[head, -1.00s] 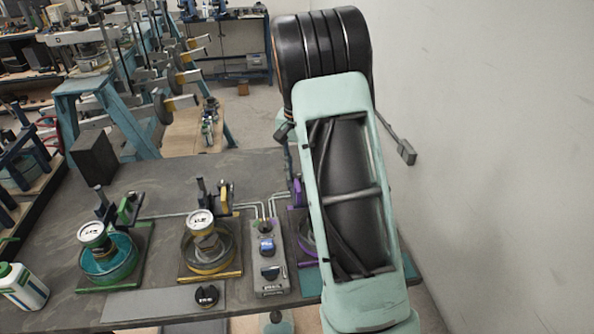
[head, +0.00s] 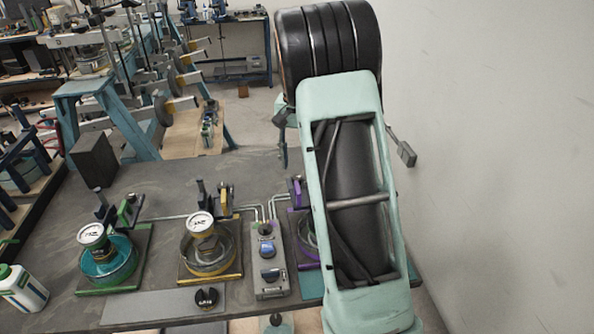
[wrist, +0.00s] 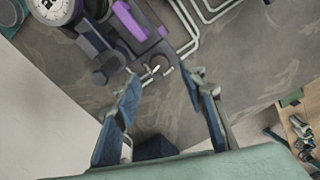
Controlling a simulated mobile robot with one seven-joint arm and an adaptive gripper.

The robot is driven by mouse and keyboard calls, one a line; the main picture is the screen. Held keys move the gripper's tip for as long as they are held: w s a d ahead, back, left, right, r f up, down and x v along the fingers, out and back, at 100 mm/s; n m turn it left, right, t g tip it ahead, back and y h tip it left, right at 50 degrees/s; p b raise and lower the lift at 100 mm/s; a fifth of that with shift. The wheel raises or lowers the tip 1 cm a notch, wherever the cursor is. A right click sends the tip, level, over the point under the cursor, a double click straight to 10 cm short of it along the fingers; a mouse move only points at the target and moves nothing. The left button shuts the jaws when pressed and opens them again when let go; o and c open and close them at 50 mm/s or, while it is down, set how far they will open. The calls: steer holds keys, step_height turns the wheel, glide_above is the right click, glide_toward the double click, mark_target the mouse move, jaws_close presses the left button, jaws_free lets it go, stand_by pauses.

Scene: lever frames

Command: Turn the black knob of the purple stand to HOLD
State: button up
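The purple stand (head: 297,191) is at the right end of the row on the bench in the head view, mostly hidden behind my arm. In the wrist view its purple part (wrist: 129,20) is at the top, with dark fittings (wrist: 107,68) beside it and a white-faced gauge (wrist: 52,8) at the upper left. I cannot tell which dark part is the black knob, and no HOLD mark is readable. My gripper (wrist: 162,78) is open, its two fingers apart with nothing between them, near the dark end of the purple part. It is hidden in the head view.
A yellow stand (head: 210,273) and a green stand (head: 140,262) with gauges stand to the left. A grey control box (head: 270,283) with knobs is beside the purple stand. A dark block (head: 93,158) stands at the back left, and a wall (head: 490,150) rises on the right.

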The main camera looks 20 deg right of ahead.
mark_target(297, 176)
step_height(297, 176, up, 7)
steer(key=shift+r, duration=0.2)
stand_by(0.5)
